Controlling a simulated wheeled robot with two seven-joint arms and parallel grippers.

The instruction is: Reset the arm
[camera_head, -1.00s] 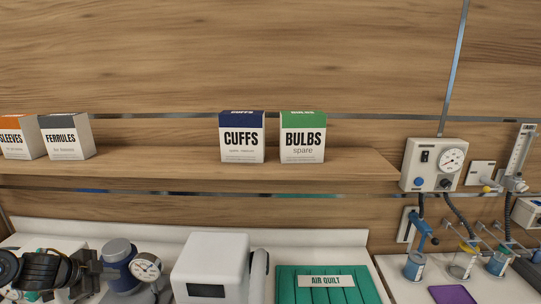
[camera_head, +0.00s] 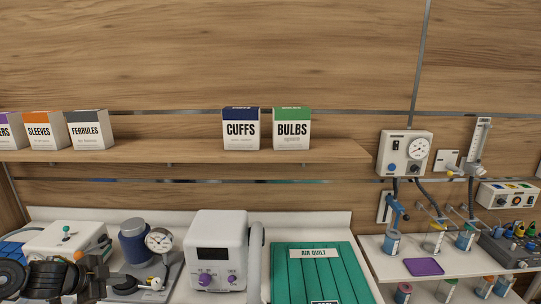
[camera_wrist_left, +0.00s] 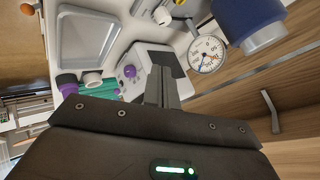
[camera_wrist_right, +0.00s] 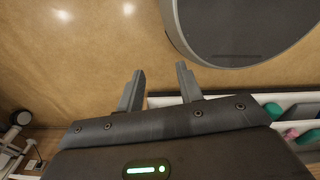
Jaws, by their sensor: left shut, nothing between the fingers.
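My left gripper (camera_head: 104,270) shows at the lower left of the head view, at the end of my black left arm, in front of the counter. In the left wrist view its two fingers (camera_wrist_left: 162,88) are together with nothing between them. That view shows a dial gauge (camera_wrist_left: 207,55) and a white machine (camera_wrist_left: 150,62) beyond the fingers. My right gripper (camera_wrist_right: 158,90) shows in the right wrist view only. Its fingers are apart and empty, above a tan surface.
The counter holds a gauge with a blue cylinder (camera_head: 134,243), a white machine with purple knobs (camera_head: 217,240) and a green air quilt (camera_head: 312,275). Boxes marked CUFFS (camera_head: 241,129) and BULBS (camera_head: 292,129) stand on the wooden shelf (camera_head: 200,153). A dark round object (camera_wrist_right: 235,30) is near my right gripper.

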